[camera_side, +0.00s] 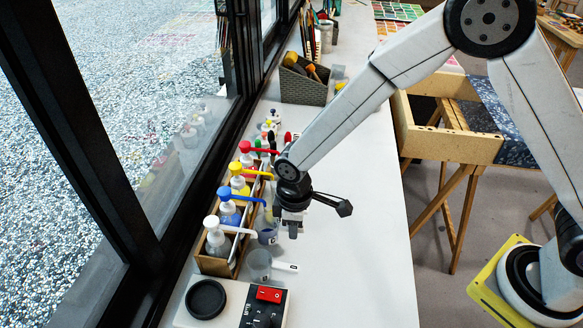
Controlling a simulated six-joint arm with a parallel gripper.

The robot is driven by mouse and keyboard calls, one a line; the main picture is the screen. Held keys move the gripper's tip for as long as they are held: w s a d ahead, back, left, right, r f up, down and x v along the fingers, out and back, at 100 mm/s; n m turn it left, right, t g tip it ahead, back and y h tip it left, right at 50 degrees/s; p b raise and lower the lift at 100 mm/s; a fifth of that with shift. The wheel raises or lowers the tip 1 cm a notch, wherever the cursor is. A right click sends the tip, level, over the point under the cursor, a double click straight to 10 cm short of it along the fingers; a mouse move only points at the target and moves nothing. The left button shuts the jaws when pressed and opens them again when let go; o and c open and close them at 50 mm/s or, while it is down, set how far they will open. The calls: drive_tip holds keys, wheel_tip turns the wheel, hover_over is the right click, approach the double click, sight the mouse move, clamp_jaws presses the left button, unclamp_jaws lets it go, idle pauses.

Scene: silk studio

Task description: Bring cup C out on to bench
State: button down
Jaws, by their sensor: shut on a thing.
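My gripper (291,226) points down over the white bench, beside the row of pump bottles. It is shut; a small bluish cup (267,235) is right at its left side, and its handle appears to be between the jaws, though the fingers hide the grip. The cup looks upright, under the blue bottle's spout. A second clear cup (259,264) with a white handle pointing right stands nearer the camera, near the white bottle's spout. I cannot read a letter on either cup, so I cannot tell which is C.
Pump bottles with white, blue, yellow and red tops stand in a wooden rack (215,266) along the window. A device with a black round plate (206,299) and red switch (270,294) is in front. A woven basket (303,88) stands behind. The bench right of my gripper (365,235) is clear.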

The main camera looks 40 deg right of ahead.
drive_tip(key=shift+r, duration=0.15)
drive_tip(key=shift+r, duration=1.15)
drive_tip(key=shift+d, duration=0.15)
drive_tip(key=d+r+m, duration=0.2)
drive_tip(key=d+m, duration=0.3)
drive_tip(key=d, duration=0.5)
drive_tip(key=d+r+m, duration=0.3)
drive_tip(key=d+m, duration=0.1)
drive_tip(key=d, duration=0.5)
drive_tip(key=d+f+n, duration=0.1)
drive_tip(key=f+n, duration=0.1)
drive_tip(key=n, duration=0.1)
drive_tip(key=d+f+n, duration=0.4)
drive_tip(key=n, duration=0.1)
drive_tip(key=shift+s+n, duration=0.3)
